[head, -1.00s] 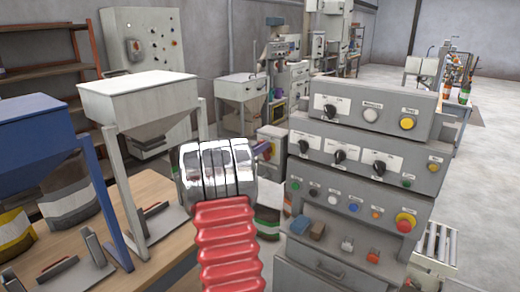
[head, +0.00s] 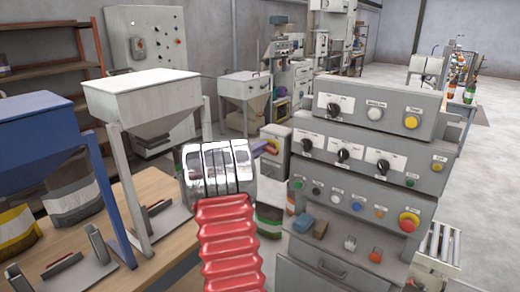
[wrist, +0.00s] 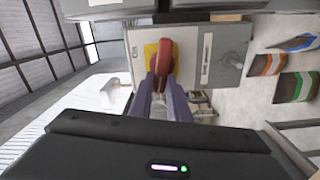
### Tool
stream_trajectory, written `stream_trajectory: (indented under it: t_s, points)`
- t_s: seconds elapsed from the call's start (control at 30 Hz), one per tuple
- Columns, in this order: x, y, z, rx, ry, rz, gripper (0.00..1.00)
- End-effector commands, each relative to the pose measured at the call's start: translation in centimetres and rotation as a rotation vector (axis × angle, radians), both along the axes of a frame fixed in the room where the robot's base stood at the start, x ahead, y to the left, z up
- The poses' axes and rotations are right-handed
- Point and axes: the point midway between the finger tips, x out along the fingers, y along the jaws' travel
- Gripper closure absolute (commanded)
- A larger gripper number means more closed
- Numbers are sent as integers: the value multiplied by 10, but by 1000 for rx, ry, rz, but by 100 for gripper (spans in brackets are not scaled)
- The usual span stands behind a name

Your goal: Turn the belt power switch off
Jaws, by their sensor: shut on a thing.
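The belt power switch is a red handle (wrist: 165,57) on a yellow plate on the front of a grey box (wrist: 226,50). In the wrist view the handle lies upright in the picture, between the tips of my gripper (wrist: 164,83). My two purple fingers are shut on its lower end. In the head view the grey box (head: 275,142) stands at the left side of the control console, with my gripper (head: 266,148) at its left face. There my arm hides much of the gripper, and the red handle cannot be made out.
The grey control console (head: 370,180) with several knobs and buttons stands close on the right. A wooden table (head: 178,245) with a white hopper (head: 140,95) and a blue hopper (head: 35,125) is on the left. Open floor lies at the far right.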

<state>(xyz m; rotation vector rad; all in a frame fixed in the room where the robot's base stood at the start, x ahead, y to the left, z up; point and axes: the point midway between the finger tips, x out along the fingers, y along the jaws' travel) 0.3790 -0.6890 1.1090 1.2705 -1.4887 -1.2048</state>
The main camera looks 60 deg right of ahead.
Motion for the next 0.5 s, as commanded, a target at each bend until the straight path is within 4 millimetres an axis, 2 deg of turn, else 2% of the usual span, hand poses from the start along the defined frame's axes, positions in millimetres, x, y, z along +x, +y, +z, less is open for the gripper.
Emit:
stream_trajectory:
  t_s: [0.03, 0.2, 0.5]
  points:
    - [0, 0, -6, 14, 35, 2, 100]
    - [0, 0, -8, 30, 138, 1, 100]
    - [0, 0, -10, 43, 219, 1, 100]
